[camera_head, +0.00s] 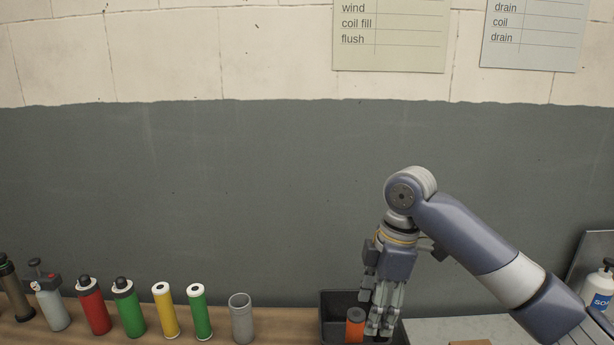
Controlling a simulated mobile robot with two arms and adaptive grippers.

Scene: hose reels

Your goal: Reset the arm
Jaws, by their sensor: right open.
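My right arm (478,248) comes in from the right with its elbow raised. My right gripper (377,318) points down over a black bin (337,298) at the bench's back. Its jaws are open, with the fingers inside or just above the bin. An orange cylinder with a dark top (355,325) stands in the bin, just left of the fingers; whether they touch it I cannot tell. My left gripper is not in view.
Along the wooden bench (270,322) to the left stand a grey tube (241,318), green (200,314) and yellow (166,312) cylinders, capped green (129,310) and red (94,308) bottles, and a sprayer (50,303). A soap bottle (599,287) stands far right. Paper charts (390,50) hang above.

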